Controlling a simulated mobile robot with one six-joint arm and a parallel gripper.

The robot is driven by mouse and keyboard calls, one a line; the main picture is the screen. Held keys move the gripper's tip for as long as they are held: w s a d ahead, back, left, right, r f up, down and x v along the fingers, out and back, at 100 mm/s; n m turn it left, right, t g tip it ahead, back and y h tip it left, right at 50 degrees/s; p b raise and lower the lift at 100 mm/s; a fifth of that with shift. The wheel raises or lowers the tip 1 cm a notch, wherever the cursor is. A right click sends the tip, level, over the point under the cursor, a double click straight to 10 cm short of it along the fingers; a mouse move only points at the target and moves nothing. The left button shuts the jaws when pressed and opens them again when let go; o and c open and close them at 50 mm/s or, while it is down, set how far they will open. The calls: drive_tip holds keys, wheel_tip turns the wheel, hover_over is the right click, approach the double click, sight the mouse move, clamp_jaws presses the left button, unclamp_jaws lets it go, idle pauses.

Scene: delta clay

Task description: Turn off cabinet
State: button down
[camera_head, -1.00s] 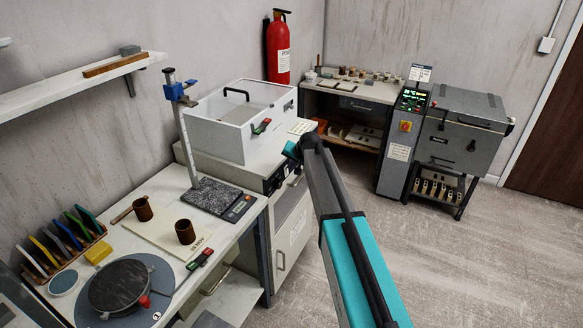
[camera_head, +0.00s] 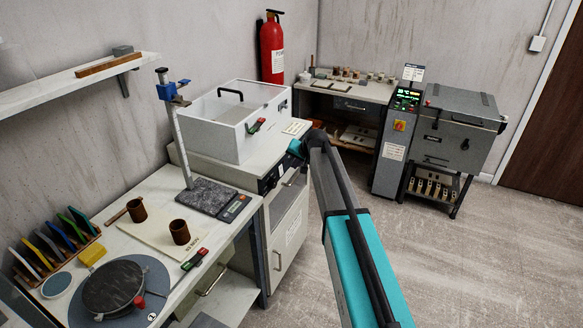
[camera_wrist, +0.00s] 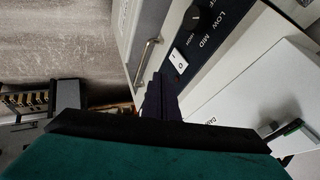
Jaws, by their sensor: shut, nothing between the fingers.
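The white cabinet (camera_head: 293,228) has a box with a clear lid (camera_head: 225,130) on top and a dark control panel on its front. In the wrist view, the panel shows a round black knob (camera_wrist: 194,18) with OFF, LOW, MID and HIGH marks. A white rocker switch (camera_wrist: 178,62) sits beside it. My gripper (camera_wrist: 158,88) is shut and empty, its dark fingers close to the panel just below the switch in the picture. I cannot tell whether they touch. In the head view my arm's end is at the panel and hides part of it.
A workbench (camera_head: 150,235) with cups, a turntable and a scale stands at the left. A red fire extinguisher (camera_head: 272,50) hangs behind the cabinet. A grey kiln (camera_head: 458,130) stands at the back right. The floor (camera_head: 480,260) at the right is clear.

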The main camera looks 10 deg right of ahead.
drive_tip(key=a+r+b+v, duration=0.1)
drive_tip(key=b+v, duration=0.1)
drive_tip(key=v, duration=0.6)
drive_tip(key=shift+w, duration=0.3)
drive_tip(key=shift+a+r, duration=0.1)
drive_tip(key=shift+a, duration=0.05)
drive_tip(key=s+a+f+g+b, duration=0.1)
drive_tip(key=s+f, duration=0.3)
drive_tip(key=f, duration=0.7)
drive_tip(key=s+a+f+g, duration=0.1)
drive_tip(key=s+f+g, duration=0.15)
drive_tip(key=f, duration=0.75)
drive_tip(key=s+a+f+g, duration=0.1)
drive_tip(key=s+f+g, duration=0.2)
drive_tip(key=s+f, duration=1.4)
drive_tip(key=s+f+n+g+b, duration=0.1)
drive_tip(key=s+f+g, duration=0.1)
drive_tip(key=s+f, duration=0.55)
drive_tip(key=s+f+n+g, duration=0.1)
drive_tip(key=s+f, duration=0.4)
drive_tip(key=s, duration=0.6)
drive_tip(key=s+d+f+n+g+h, duration=0.1)
drive_tip(key=s+d+n+g+h, duration=0.1)
drive_tip(key=s, duration=1.8)
drive_tip(key=shift+n+g, duration=0.85)
drive_tip(key=shift+n, duration=0.05)
